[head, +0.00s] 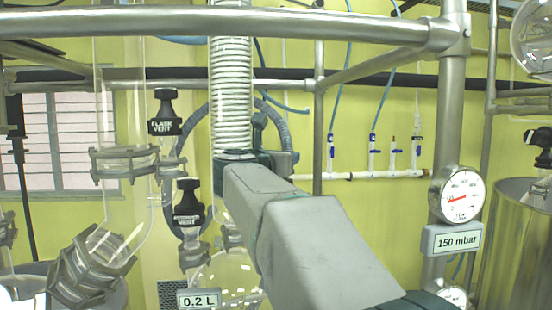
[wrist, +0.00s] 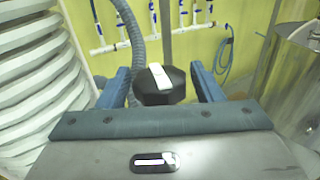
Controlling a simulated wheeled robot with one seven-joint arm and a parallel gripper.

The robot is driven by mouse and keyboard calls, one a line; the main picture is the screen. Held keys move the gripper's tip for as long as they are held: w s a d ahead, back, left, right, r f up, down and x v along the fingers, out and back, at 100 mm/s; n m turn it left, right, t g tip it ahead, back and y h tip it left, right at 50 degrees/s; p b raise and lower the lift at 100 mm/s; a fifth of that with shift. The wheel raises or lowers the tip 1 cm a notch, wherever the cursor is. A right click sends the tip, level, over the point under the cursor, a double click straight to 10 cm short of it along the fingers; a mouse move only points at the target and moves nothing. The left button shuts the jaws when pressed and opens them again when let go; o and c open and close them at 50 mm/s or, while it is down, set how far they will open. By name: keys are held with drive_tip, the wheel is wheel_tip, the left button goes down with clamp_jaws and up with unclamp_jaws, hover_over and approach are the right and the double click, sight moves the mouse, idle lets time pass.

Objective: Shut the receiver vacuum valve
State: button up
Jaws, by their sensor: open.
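A black knob (wrist: 158,92) with a white bar on its top shows in the wrist view. It sits between the two blue fingers of my gripper (wrist: 160,80), with a gap on each side. My gripper is open and is not closed on the knob. I cannot read a name on this knob, so I cannot tell from its label whether it is the receiver vacuum valve. In the head view my grey arm hides the gripper and this knob.
In the head view, a flask vent knob (head: 165,112) and another black vent knob (head: 188,205) stand left of my arm. A white coil condenser (head: 231,95) rises behind it. A pressure gauge (head: 459,195) and a 150 mbar sign (head: 456,240) are at right.

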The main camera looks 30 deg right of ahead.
drive_tip(key=n+t+y, duration=0.2)
drive_tip(key=t, duration=0.1)
drive_tip(key=shift+s+d+n+y, duration=0.1)
drive_tip(key=shift+n+y, duration=0.2)
drive_tip(key=shift+y, duration=0.1)
drive_tip(key=n+t+y+p, duration=0.1)
drive_tip(key=n+y, duration=0.1)
drive_tip(key=y, duration=0.1)
drive_tip(key=n+t+y+p, duration=0.1)
drive_tip(key=n+t+y, duration=0.1)
drive_tip(key=y, duration=0.1)
drive_tip(key=shift+r, duration=0.1)
drive_tip(key=shift+n+t+y, duration=0.5)
drive_tip(key=shift+n+y, duration=0.4)
drive_tip(key=shift+y, duration=0.1)
drive_tip(key=shift+c, duration=0.3)
drive_tip(key=c, duration=0.7)
drive_tip(key=shift+m+g+h+b, duration=0.4)
drive_tip(key=shift+m+g+h, duration=0.4)
drive_tip(key=shift+m+h, duration=0.7)
drive_tip(key=shift+m+g+h+b, duration=0.4)
drive_tip(key=shift+m+g+h, duration=0.5)
drive_tip(key=shift+h, duration=1.1)
drive_tip(key=shift+m+g+h+b, duration=0.3)
drive_tip(key=shift+m+g+h, duration=1.5)
drive_tip(key=shift+h, duration=0.1)
